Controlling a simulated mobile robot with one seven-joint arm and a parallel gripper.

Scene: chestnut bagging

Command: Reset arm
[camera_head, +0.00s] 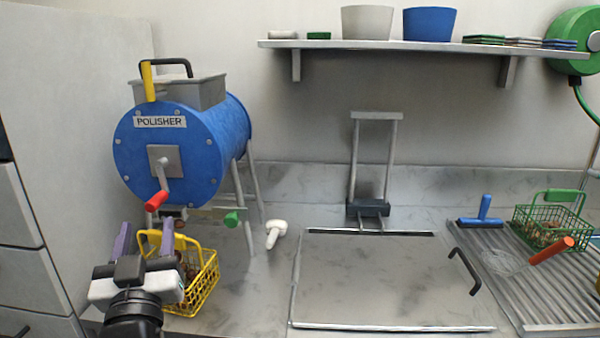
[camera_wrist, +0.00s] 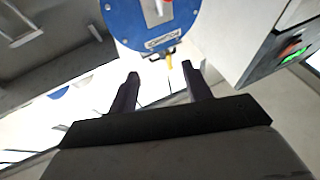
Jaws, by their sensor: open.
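My gripper (camera_head: 143,240) is at the lower left in the head view, in front of the blue polisher drum and partly over the yellow basket. Its two dark purple fingers stand apart with nothing between them. In the wrist view the open fingers (camera_wrist: 162,85) also show empty. The yellow wire basket (camera_head: 205,283) stands on the counter just right of my gripper and holds brown chestnuts. My gripper and wrist hide part of the basket.
The blue polisher (camera_head: 205,150) with a red crank handle (camera_head: 156,201) stands behind my gripper. A white knobbed tool (camera_head: 276,233) lies on the counter. A lidded panel (camera_head: 390,280) fills the middle. A green basket (camera_head: 550,230) stands on the ribbed drainer (camera_head: 525,300) at right.

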